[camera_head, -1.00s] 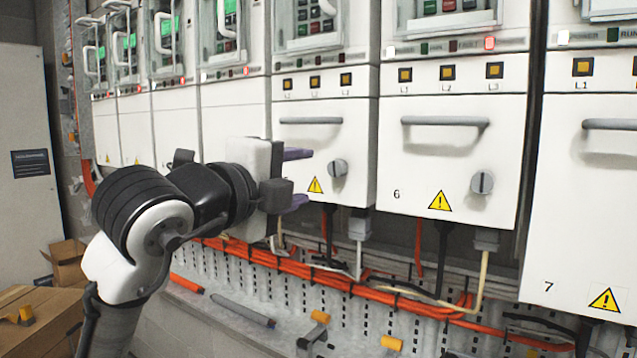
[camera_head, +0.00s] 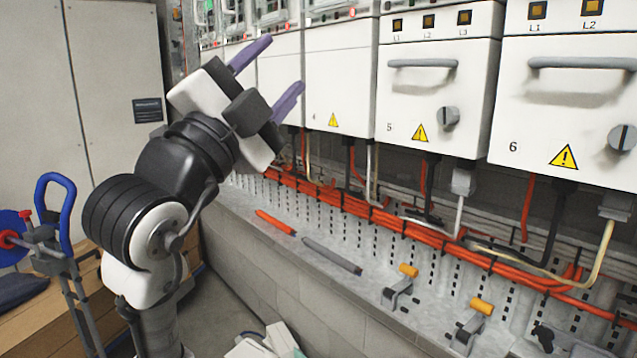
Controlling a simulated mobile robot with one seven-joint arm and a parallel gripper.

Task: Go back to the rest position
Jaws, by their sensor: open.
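My gripper (camera_head: 268,76) is in the upper left-centre of the head view. Its two purple fingers are spread apart and point up and to the right, with nothing between them. It stands in front of the row of white drive cabinets, whose cabinet 5 (camera_head: 405,97) and cabinet 6 (camera_head: 535,120) are to its right. Cabinet 4 (camera_head: 348,95) is just right of the fingertips. I cannot tell the exact gap between the fingers and the cabinet fronts.
Orange cables (camera_head: 385,218) run below the cabinets. A blue-handled stand (camera_head: 62,225) is at the left. Grey floor shows between.

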